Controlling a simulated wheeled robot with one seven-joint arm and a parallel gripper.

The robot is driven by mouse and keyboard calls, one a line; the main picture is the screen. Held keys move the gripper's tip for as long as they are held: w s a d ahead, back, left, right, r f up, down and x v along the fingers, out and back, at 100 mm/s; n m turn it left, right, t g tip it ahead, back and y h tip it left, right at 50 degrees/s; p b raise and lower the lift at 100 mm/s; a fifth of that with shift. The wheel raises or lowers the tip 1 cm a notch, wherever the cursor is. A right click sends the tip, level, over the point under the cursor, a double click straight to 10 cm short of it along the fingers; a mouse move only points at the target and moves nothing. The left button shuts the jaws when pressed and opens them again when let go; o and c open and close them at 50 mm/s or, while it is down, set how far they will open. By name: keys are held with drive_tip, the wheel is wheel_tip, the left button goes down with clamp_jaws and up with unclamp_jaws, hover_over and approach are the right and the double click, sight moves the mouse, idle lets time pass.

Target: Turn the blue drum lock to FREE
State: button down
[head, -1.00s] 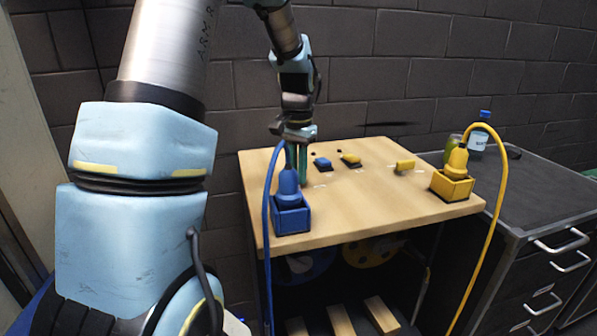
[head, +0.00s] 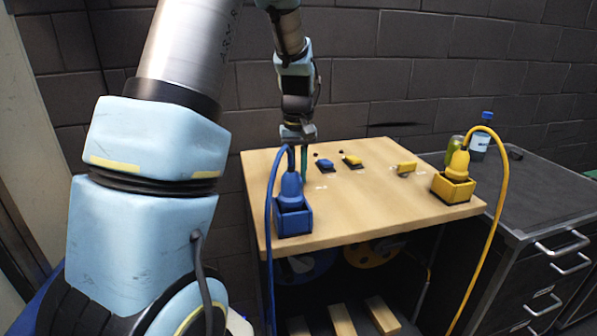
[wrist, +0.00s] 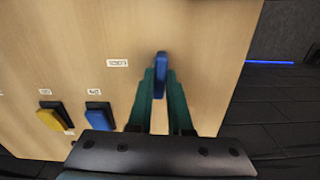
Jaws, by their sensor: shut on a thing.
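My gripper (head: 304,165) points down at the left part of the wooden bench top, behind the blue plug. In the wrist view its two teal fingers (wrist: 160,80) are shut on a narrow blue handle (wrist: 160,66), which I take for the blue drum lock. The handle stands lengthwise between the fingers, pointing up the picture. In the head view the lock is hidden behind the plug and fingers. A small white label (wrist: 117,63) lies left of the handle; its text is too blurred to read.
A blue plug (head: 291,186) sits in a blue socket (head: 294,217) close in front of my gripper, its cord arching left. Blue (head: 325,166) and yellow (head: 352,160) switches lie to the right. A yellow handle (head: 406,168) and yellow plug (head: 458,164) are farther right.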

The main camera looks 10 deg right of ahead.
drive_tip(key=shift+n, duration=0.6)
drive_tip(key=c, duration=0.8)
unclamp_jaws()
drive_tip(key=shift+c, duration=0.2)
wheel_tip(320, 180, up, 11)
drive_tip(key=b, duration=0.2)
drive_tip(key=shift+a+f, duration=0.1)
drive_tip(key=shift+m+t, duration=0.3)
drive_tip(key=shift+m, duration=0.2)
drive_tip(key=s+a+f, duration=0.1)
drive_tip(key=a+f, duration=0.1)
drive_tip(key=a, duration=0.1)
drive_tip(key=s+a+f, duration=0.4)
drive_tip(key=a, duration=0.1)
drive_tip(key=shift+a, duration=0.35)
drive_tip(key=s+a+f+m+t, duration=0.1)
drive_tip(key=s+a+f, duration=0.5)
drive_tip(key=s, duration=0.3)
drive_tip(key=shift+s+a+m, duration=0.25)
drive_tip(key=shift+a+m, duration=0.15)
drive_tip(key=shift+a, duration=0.1)
